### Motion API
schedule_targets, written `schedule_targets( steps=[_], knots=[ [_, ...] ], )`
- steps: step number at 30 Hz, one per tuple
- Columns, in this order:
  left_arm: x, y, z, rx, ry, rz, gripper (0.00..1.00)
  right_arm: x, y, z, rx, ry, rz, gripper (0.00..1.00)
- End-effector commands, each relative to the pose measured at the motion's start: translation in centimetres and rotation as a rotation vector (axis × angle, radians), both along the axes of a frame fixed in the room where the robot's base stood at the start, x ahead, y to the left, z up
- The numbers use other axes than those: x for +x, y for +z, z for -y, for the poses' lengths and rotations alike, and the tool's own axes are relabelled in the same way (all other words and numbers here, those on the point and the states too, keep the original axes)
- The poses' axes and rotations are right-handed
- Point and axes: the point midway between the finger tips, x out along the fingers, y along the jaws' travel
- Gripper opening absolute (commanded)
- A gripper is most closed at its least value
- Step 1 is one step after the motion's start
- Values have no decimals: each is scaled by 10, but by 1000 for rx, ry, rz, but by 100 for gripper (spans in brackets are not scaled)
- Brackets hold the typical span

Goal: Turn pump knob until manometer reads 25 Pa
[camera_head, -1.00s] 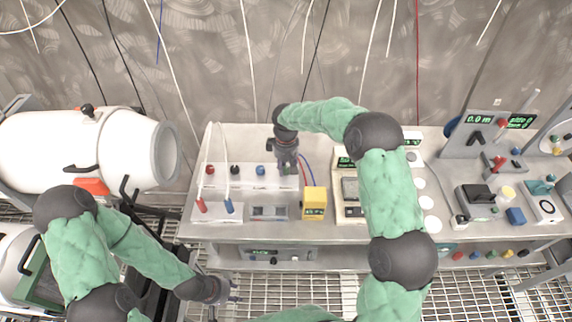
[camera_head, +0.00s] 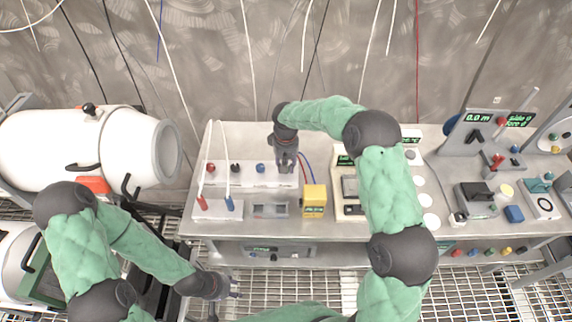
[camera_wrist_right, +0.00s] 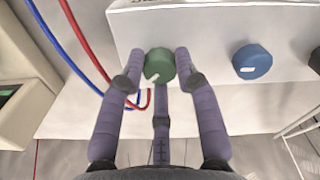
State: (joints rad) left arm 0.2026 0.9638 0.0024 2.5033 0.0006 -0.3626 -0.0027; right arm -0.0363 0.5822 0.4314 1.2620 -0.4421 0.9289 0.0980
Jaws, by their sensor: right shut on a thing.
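In the right wrist view the green knob (camera_wrist_right: 158,66) with a white pointer mark sits between the fingertips of my right gripper (camera_wrist_right: 158,80), which is shut on it. The knob is on the front of a white panel box (camera_wrist_right: 205,25); in the head view this box (camera_head: 218,174) stands on the bench. There my right gripper (camera_head: 287,164) is at the box's right end and hides the green knob. My left gripper (camera_head: 226,291) is at lower left, over the grating, its fingers apart and empty. I cannot make out a manometer reading of 25 Pa on any display.
A blue knob (camera_wrist_right: 252,62) is beside the green one. Red and blue wires (camera_wrist_right: 85,45) run close to the fingers. A yellow box (camera_head: 314,201) and a small display unit (camera_head: 270,209) stand in front on the bench (camera_head: 340,230).

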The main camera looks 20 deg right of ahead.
Motion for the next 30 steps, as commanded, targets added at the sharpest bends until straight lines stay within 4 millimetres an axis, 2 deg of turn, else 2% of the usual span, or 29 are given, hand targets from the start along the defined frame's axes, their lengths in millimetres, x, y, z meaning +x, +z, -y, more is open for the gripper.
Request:
schedule_targets(
  steps=[3,4,6,16,19,23,30],
  knots=[
    [0,0,0,0,0,0,40,1,0,0,1,1,3,0],
    [0,0,0,0,0,0,40,1,0,0,1,1,3,38],
    [0,0,0,0,0,0,40,1,0,0,1,1,3,56],
    [0,0,0,0,0,0,40,0,1,0,0,2,1,56],
    [0,0,0,0,0,0,40,1,6,0,1,2,3,56],
    [0,0,0,0,0,0,40,1,23,0,1,2,5,56],
    [0,0,0,0,0,0,40,1,71,0,0,2,6,56]
  ],
)
